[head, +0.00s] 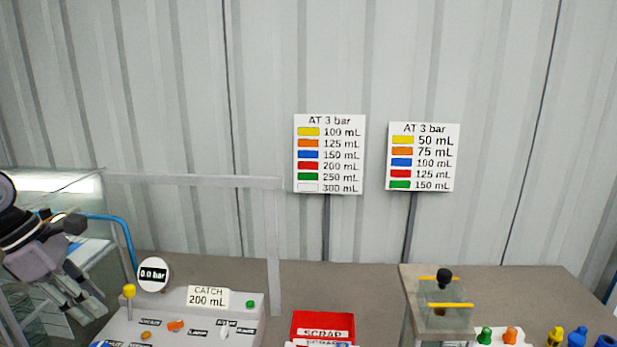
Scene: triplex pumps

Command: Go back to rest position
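My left gripper (80,296) hangs at the left edge, its fingers pointing down and to the right. Its fingers look apart, and no object shows between them. It is left of the grey panel (185,328) and apart from it. My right gripper is not in view.
The panel carries a 0.0 bar gauge (153,274), a yellow knob (129,291) and a CATCH 200 mL sign (208,298). A red SCRAP bin (323,325) stands at centre. A raised stand (420,290) and several coloured nozzles are at right. Two charts (329,154) (424,157) stand behind.

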